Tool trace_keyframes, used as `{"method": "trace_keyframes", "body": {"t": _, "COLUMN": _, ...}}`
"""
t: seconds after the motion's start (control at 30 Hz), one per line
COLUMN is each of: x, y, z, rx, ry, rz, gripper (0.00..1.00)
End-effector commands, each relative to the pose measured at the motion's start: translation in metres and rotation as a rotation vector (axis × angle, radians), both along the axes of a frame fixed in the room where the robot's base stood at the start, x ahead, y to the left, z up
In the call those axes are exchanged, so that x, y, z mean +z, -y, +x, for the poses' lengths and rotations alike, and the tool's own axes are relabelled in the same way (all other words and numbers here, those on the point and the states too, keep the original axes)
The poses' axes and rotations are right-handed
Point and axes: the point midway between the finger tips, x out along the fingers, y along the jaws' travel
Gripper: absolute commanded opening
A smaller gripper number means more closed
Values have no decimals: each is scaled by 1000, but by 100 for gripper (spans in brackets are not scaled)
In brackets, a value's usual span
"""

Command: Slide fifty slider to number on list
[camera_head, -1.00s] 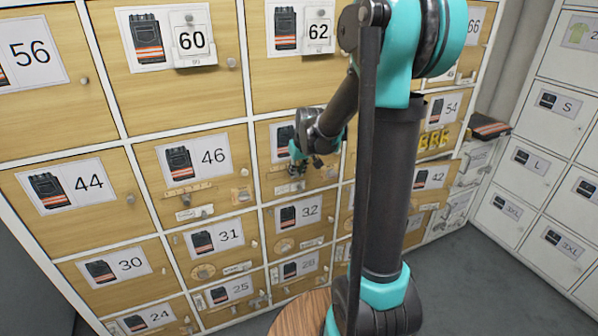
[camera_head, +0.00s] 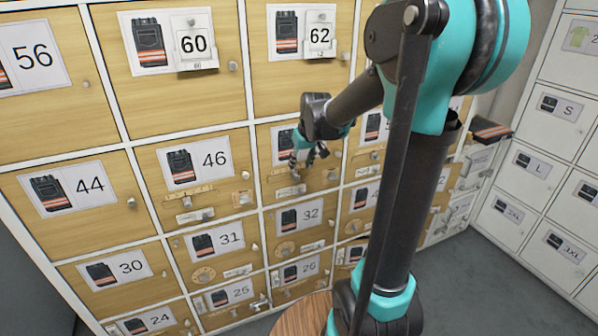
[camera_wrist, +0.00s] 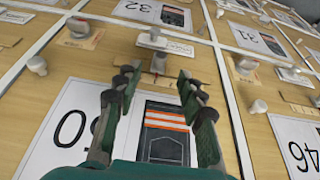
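My gripper (camera_head: 308,160) is in front of the wooden locker door below number 62 in the head view and hides part of its label. In the wrist view, where the doors appear upside down, my gripper (camera_wrist: 158,80) is open. Its two fingers are apart, with the door's label (camera_wrist: 65,125) and a garment picture (camera_wrist: 165,120) behind them. The label shows a 0; the other digit is partly hidden. Beyond the fingertips are a small slider strip with a knob (camera_wrist: 158,63) and a white plate (camera_wrist: 165,43). I see nothing held. Contact cannot be told.
Door 46 (camera_head: 214,158) is to the left, door 32 (camera_head: 307,216) below and door 62 (camera_head: 318,37) above, with small knobs sticking out. White lockers (camera_head: 535,165) stand at the right. Grey floor (camera_head: 470,280) is clear there.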

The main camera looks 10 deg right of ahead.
Motion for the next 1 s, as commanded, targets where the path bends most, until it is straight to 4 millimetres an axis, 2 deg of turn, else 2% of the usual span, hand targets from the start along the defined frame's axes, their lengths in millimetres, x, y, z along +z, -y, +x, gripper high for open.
{"method": "trace_keyframes", "body": {"t": 0.2, "x": 33, "y": 4, "z": -13, "rx": 0, "ry": 0, "rz": 0, "gripper": 40}}
{"method": "trace_keyframes", "body": {"t": 0.5, "x": 50, "y": 5, "z": -20, "rx": 1, "ry": 0, "rz": 0, "gripper": 40}}
{"method": "trace_keyframes", "body": {"t": 0.83, "x": 48, "y": 6, "z": -24, "rx": -4, "ry": 0, "rz": 1, "gripper": 40}}
{"method": "trace_keyframes", "body": {"t": 0.93, "x": 31, "y": 12, "z": -46, "rx": -30, "ry": -3, "rz": 1, "gripper": 40}}
{"method": "trace_keyframes", "body": {"t": 1.0, "x": 11, "y": 19, "z": -73, "rx": -62, "ry": -7, "rz": 0, "gripper": 40}}
